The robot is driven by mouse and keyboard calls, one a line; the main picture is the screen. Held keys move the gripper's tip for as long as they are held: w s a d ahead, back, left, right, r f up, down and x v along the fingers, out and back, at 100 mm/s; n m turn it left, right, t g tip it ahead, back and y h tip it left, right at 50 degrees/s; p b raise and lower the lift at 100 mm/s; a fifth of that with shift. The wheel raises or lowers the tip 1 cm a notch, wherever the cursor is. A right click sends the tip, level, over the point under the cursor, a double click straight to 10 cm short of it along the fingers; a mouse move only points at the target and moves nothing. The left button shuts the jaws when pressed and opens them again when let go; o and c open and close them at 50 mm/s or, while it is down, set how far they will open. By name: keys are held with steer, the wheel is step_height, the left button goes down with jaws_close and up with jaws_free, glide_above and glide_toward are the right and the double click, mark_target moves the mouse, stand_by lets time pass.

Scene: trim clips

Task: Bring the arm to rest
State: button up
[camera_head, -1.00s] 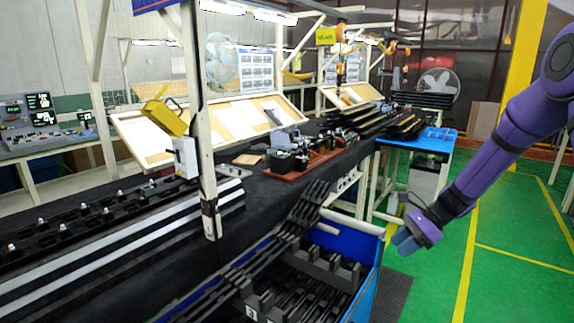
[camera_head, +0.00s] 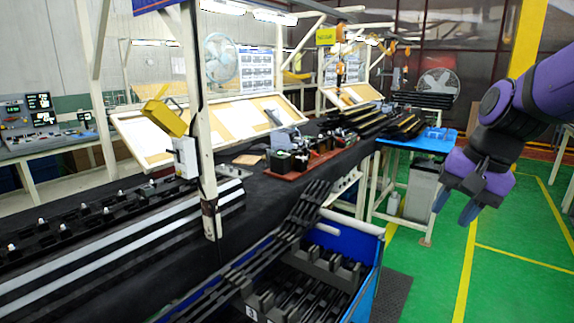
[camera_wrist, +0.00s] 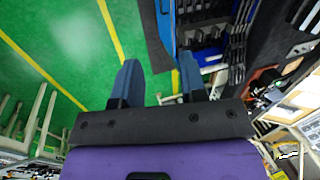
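My gripper (camera_head: 455,207) hangs at the right of the head view, over the green floor and apart from the bench and the blue bin. Its two blue fingers stand apart with nothing between them. In the wrist view, my gripper (camera_wrist: 160,85) also shows open, with green floor and a yellow line beyond the fingers. My purple arm reaches in from the right edge of the head view.
A blue bin (camera_head: 367,290) holding black trim parts stands left of my gripper. A blue table (camera_head: 425,145) stands behind it. The black bench (camera_head: 262,205) runs along the left with trim strips. Green floor (camera_head: 510,285) is free at the right.

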steer(key=s+d+r+n+t+h, duration=0.1)
steer(key=s+r+n, duration=0.1)
steer(key=s, duration=0.5)
steer(key=s+d+r+n+t+h, duration=0.1)
steer(key=s+r+n+t, duration=0.1)
steer(key=s+n, duration=0.2)
steer(key=shift+s+r+h, duration=0.15)
steer(key=shift+s+h, duration=0.15)
steer(key=shift+s, duration=1.1)
